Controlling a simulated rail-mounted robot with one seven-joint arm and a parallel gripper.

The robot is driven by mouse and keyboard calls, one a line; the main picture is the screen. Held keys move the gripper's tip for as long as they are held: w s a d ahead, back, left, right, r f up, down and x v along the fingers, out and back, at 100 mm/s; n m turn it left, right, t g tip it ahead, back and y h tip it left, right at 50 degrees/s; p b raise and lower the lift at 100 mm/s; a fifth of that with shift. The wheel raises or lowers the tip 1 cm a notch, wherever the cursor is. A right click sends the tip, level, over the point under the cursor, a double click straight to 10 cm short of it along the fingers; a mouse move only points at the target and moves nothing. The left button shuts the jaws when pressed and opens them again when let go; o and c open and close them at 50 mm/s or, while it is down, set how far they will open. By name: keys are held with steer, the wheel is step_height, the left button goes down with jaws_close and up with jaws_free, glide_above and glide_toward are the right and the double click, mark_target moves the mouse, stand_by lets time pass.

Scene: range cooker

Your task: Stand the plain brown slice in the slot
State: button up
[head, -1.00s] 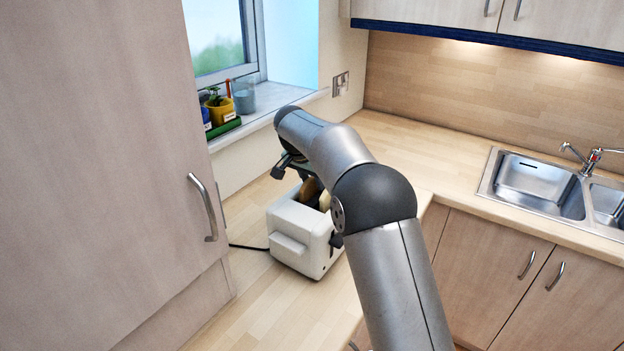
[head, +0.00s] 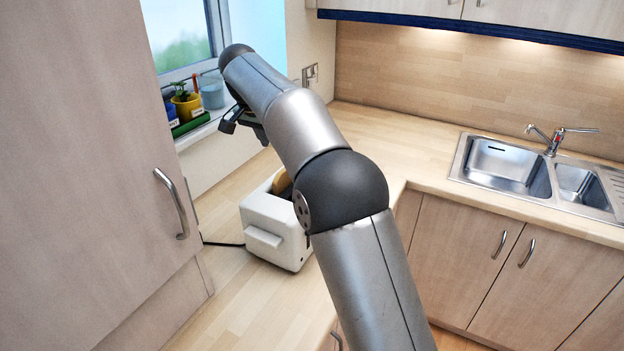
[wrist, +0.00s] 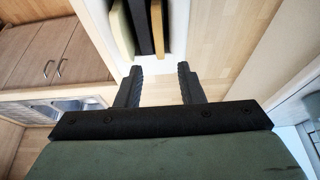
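The white toaster (head: 264,240) stands on the counter, partly hidden behind my arm. A tan slice (head: 280,181) shows upright in its top, with something darker brown beside it. In the wrist view the toaster (wrist: 178,32) is at the top, with a pale tan slice (wrist: 121,32) on the left and a narrow brown slice (wrist: 157,28) on the right, a dark gap between them. Both look upright in the toaster; how deep they sit I cannot tell. My gripper (wrist: 160,86) is open and empty, apart from the slices. In the head view it is raised above the toaster.
A tall cupboard (head: 90,170) stands close on the left. The windowsill behind my gripper holds a yellow plant pot (head: 187,107) and a glass (head: 212,95). The sink (head: 505,165) is at the right. The counter in front of the toaster is clear.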

steer(key=s+d+f+n+g+y, duration=0.1)
steer(key=s+d+f+n+g, duration=0.15)
steer(key=s+d, duration=1.45)
steer(key=s+d+f+n, duration=0.1)
steer(key=s+f, duration=0.3)
steer(key=s, duration=0.4)
steer(key=s+d+f+n, duration=0.1)
steer(key=s+d+f, duration=0.1)
steer(key=s+f, duration=0.2)
steer(key=s+d+f+n+y, duration=0.1)
steer(key=s+f, duration=0.3)
steer(key=s, duration=0.7)
steer(key=shift+s+d+f, duration=0.2)
steer(key=shift+s+d, duration=0.15)
steer(key=shift+d, duration=0.45)
